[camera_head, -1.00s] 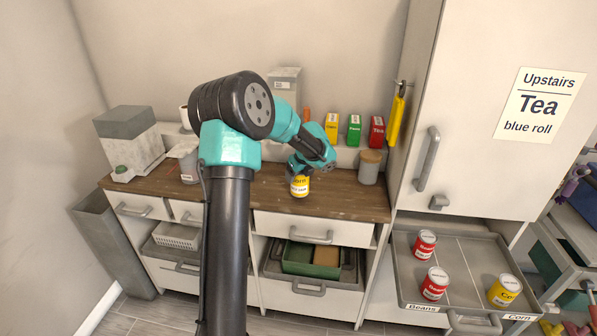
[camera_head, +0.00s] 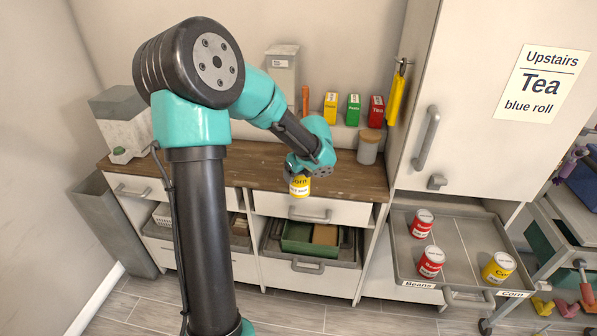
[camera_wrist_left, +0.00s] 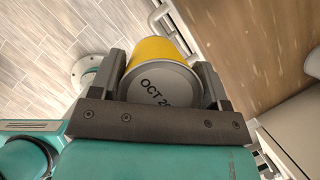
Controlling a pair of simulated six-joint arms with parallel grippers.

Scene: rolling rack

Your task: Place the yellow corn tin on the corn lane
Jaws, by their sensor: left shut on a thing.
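My left gripper (camera_head: 299,175) is shut on a yellow corn tin (camera_head: 300,188), holding it by the front edge of the wooden worktop. In the left wrist view the tin (camera_wrist_left: 160,52) sits between the two fingers (camera_wrist_left: 163,72), its grey end with dark print facing the camera. The corn lane is the right-hand part of a grey tray (camera_head: 465,243), with a "Corn" label (camera_head: 511,294) on its front edge. Another yellow corn tin (camera_head: 498,267) stands in that lane near the front. My right gripper is not in view.
Two red bean tins, one behind (camera_head: 421,224) and one in front (camera_head: 431,262), stand in the left lane above the "Beans" label (camera_head: 419,284). The tall cabinet (camera_head: 460,100) rises above the tray. The corn lane behind its tin looks clear.

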